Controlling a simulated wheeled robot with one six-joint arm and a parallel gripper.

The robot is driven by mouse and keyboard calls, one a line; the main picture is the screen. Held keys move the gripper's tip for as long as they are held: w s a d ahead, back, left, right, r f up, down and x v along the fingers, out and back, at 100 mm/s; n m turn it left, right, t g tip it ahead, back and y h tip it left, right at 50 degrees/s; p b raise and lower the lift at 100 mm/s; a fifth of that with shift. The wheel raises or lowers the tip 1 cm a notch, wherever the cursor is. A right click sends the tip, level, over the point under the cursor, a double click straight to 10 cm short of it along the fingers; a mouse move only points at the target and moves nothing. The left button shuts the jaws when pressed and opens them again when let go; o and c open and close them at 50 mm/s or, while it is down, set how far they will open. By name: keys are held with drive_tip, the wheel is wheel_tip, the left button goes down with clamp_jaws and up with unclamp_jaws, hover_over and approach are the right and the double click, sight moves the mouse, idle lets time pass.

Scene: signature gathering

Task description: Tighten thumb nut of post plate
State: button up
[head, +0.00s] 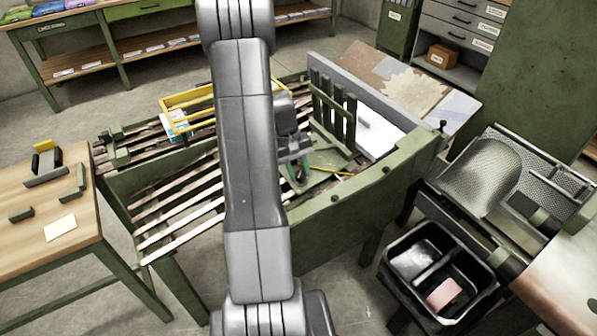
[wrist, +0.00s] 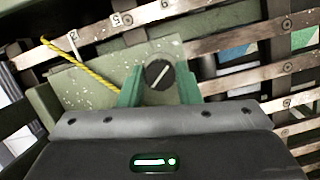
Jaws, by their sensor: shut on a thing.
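The nut cannot be made out there.
A yellow cord (wrist: 85,65) runs to the plate. Numbered slats (wrist: 140,32) pass behind it. An upright green slatted rack (head: 333,115) stands close to my gripper, with the green bench side rail (head: 350,190) in front. A yellow frame (head: 190,105) lies behind left.

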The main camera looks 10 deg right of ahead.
drive_tip(key=m+y, duration=0.1)
drive_tip(key=m, duration=0.2)
drive_tip(key=shift+d+m, duration=0.1)
drive_tip(key=shift+m, duration=0.3)
drive_tip(key=shift+m+y+b, duration=0.35)
drive_tip(key=shift+m+y, duration=0.05)
drive_tip(key=shift+m, duration=1.4)
drive_tip(key=shift+t, duration=0.3)
drive_tip(key=o, duration=1)
drive_tip(key=shift+c, duration=0.2)
drive_tip(key=shift+r, duration=0.1)
wheel_tip(320, 180, up, 14)
drive_tip(key=w+p, duration=0.1)
drive_tip(key=w, duration=0.1)
drive_tip(key=shift+w+f, duration=0.2)
drive_tip(key=shift+f, duration=0.05)
drive_tip(key=f, duration=0.4)
drive_tip(key=s+f, duration=0.1)
drive_tip(key=f, duration=0.4)
drive_tip(key=s+f+b, duration=0.1)
drive_tip(key=f, duration=0.3)
drive_tip(key=shift+s+f, duration=0.25)
drive_tip(key=shift+f, duration=0.1)
